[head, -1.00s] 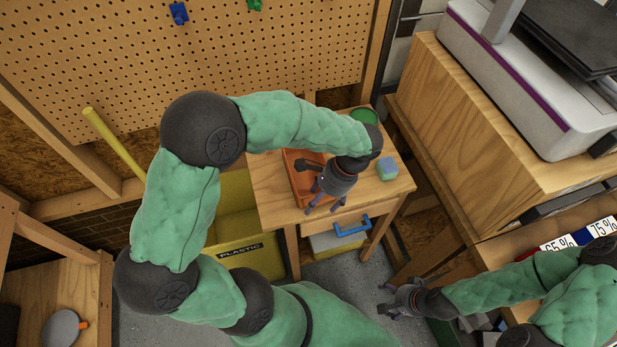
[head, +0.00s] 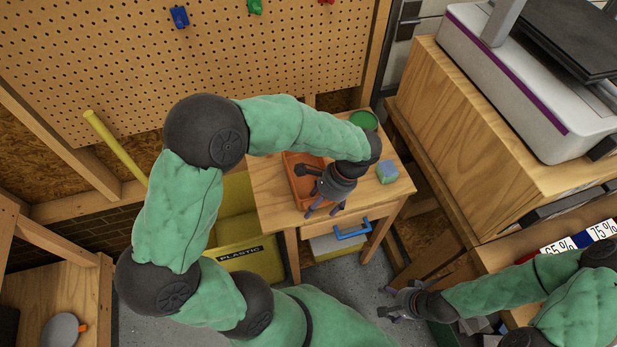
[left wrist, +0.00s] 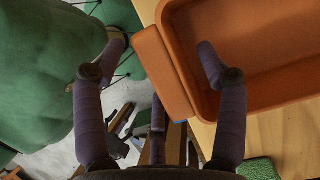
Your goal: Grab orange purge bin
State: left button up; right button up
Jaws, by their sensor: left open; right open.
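The orange purge bin (head: 298,182) sits on a small wooden table, partly hidden by my left arm in the head view. In the left wrist view the bin (left wrist: 270,100) fills the upper right, with a flat orange ledge (left wrist: 163,72) on its near side. My left gripper (head: 325,212) is open at the bin. In the left wrist view its fingers (left wrist: 161,45) are spread, one appearing over the bin's inside, the other outside beyond the ledge. I cannot tell whether either touches. My right gripper (head: 386,302) is open and empty, low to the right, away from the bin.
A green round thing (head: 364,119) and a blue-green cube (head: 387,172) sit on the table's right side. A yellow bin marked PLASTIC (head: 240,258) stands left. A printer cabinet (head: 470,130) stands right.

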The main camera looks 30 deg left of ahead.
pick_arm(q)
grip_shut()
